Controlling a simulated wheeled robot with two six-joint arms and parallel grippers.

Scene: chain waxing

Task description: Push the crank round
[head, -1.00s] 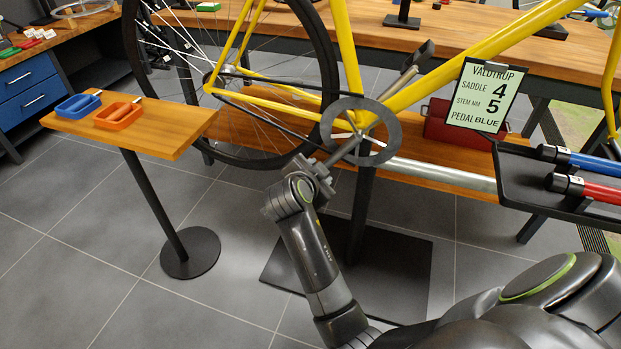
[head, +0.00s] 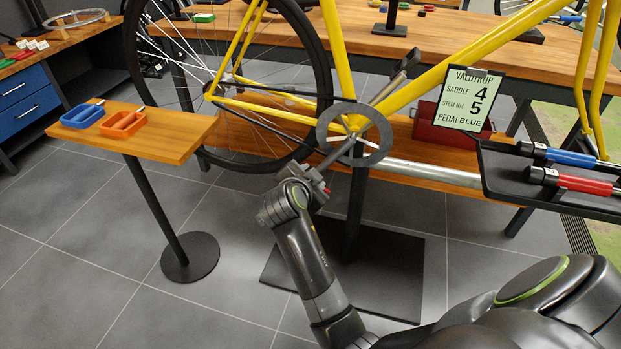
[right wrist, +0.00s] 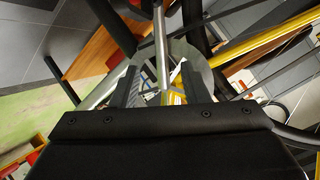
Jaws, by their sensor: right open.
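The yellow bicycle (head: 345,60) has a dark round chainring (head: 380,150). Its grey crank (head: 339,152) slopes down and left from the hub. The opposite crank arm (head: 392,86) points up and right, with a dark pedal block (head: 411,60) at its end. My right gripper (head: 318,183) is at the lower end of the crank. In the right wrist view, its dark fingers (right wrist: 160,88) stand apart on either side of the silver crank bar (right wrist: 160,45). I cannot tell whether they touch it. My left gripper is not in view.
A small wooden stand (head: 165,143) at left holds a blue tray (head: 82,116) and an orange tray (head: 123,124). A black tray (head: 500,185) with blue and red tools is at right. The floor at lower left is clear.

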